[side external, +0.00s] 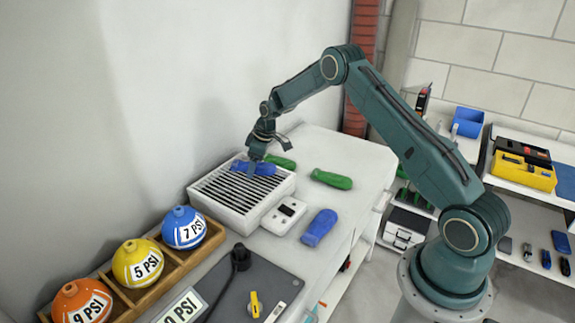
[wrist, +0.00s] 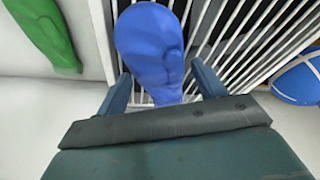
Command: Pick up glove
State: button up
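A blue glove-like piece (side external: 262,169) lies on the dark slats of a white box (side external: 232,212). In the wrist view the blue glove (wrist: 150,50) is rounded at the far end and narrows toward my gripper (wrist: 162,88). The two fingers are apart, one on each side of the narrow end, with gaps visible. In the side view my gripper (side external: 265,150) points down over the box, close to the glove. Whether a finger touches the glove cannot be told.
Another blue glove (side external: 319,227) and a green one (side external: 332,179) lie on the white table; a second green one (side external: 280,161) is behind the box. A white scale-like device (side external: 284,213) adjoins the box. Labelled balls (side external: 184,228) sit in a wooden rack (side external: 150,290) at front left.

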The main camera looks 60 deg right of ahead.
jog(key=c, duration=0.8)
jog(key=shift+r, duration=0.15)
notch_tip(320, 180, up, 20)
jog(key=shift+f, duration=0.15)
dwell(0.5)
